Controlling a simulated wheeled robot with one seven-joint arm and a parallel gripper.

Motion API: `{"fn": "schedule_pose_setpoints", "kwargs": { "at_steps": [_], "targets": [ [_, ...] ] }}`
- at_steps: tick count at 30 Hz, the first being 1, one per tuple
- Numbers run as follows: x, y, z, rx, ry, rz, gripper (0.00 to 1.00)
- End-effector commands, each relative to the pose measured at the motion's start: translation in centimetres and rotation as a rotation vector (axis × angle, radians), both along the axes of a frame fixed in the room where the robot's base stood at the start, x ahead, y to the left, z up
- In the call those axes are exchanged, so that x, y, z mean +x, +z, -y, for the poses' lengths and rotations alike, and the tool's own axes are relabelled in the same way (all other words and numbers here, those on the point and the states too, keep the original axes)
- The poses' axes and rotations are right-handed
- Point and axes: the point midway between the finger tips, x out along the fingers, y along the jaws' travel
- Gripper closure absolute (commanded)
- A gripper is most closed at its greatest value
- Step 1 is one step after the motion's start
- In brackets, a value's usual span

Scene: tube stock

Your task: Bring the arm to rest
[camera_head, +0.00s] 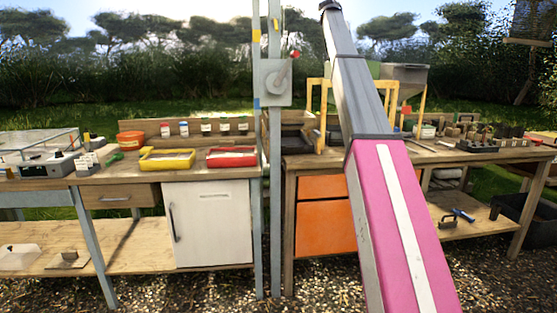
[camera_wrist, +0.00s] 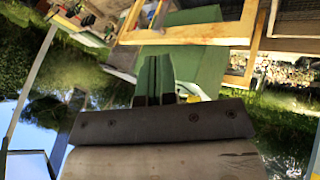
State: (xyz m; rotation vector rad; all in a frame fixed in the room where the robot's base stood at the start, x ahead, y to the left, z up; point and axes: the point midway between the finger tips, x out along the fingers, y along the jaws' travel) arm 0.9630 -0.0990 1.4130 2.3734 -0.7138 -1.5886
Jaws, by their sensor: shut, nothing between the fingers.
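My arm, pink with a white stripe and then grey, rises across the right half of the head view and runs out at the top edge. My gripper is outside the head view. In the wrist view my gripper (camera_wrist: 157,62) shows its two narrow green fingers side by side above a dark bracket. The fingers are shut with nothing between them. The wrist view looks upside down, with sky at lower left.
The left bench holds a yellow tray (camera_head: 167,168), a red tray (camera_head: 232,165) and small jars. The right bench (camera_head: 470,158) carries tools and parts. A blue-grey post (camera_head: 267,200) stands between them. A yellow frame (camera_head: 318,82) stands behind my arm; yellow bars (camera_wrist: 185,36) cross the wrist view.

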Motion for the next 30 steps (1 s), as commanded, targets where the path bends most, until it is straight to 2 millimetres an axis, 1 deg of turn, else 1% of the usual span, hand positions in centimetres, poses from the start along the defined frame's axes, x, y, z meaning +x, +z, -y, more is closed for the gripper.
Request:
{"fn": "schedule_pose_setpoints", "kwargs": {
  "at_steps": [1,5,8,11,12,14,15,17,18,20,21,23,24,26,27,29,30],
  "targets": [
    [-0.2,-1.5,-0.1,0.003,0.005,-0.005,1.00],
    [-0.3,-5.7,-0.4,0.013,0.020,-0.022,1.00],
    [-0.4,-9.4,-0.6,0.023,0.035,-0.035,1.00],
    [-0.9,-14.3,-1.0,0.038,0.053,-0.054,1.00],
    [-1.3,-16.7,-1.2,0.045,0.062,-0.062,1.00],
    [-1.9,-20.6,-1.5,0.057,0.076,-0.077,1.00],
    [-2.4,-23.3,-1.7,0.067,0.086,-0.087,1.00],
    [-3.2,-27.1,-2.0,0.080,0.099,-0.101,1.00],
    [-3.9,-29.6,-2.2,0.090,0.107,-0.110,1.00],
    [-4.9,-33.2,-2.6,0.104,0.120,-0.124,1.00],
    [-5.6,-35.6,-2.8,0.115,0.128,-0.133,1.00],
    [-6.9,-39.1,-3.1,0.130,0.140,-0.147,1.00],
    [-7.8,-41.4,-3.4,0.140,0.146,-0.156,1.00],
    [-9.2,-44.7,-3.7,0.157,0.157,-0.169,1.00],
    [-10.2,-46.9,-3.9,0.167,0.163,-0.178,1.00],
    [-11.9,-50.0,-4.3,0.185,0.173,-0.191,1.00],
    [-13.0,-52.1,-4.5,0.196,0.178,-0.200,1.00]
  ]
}}
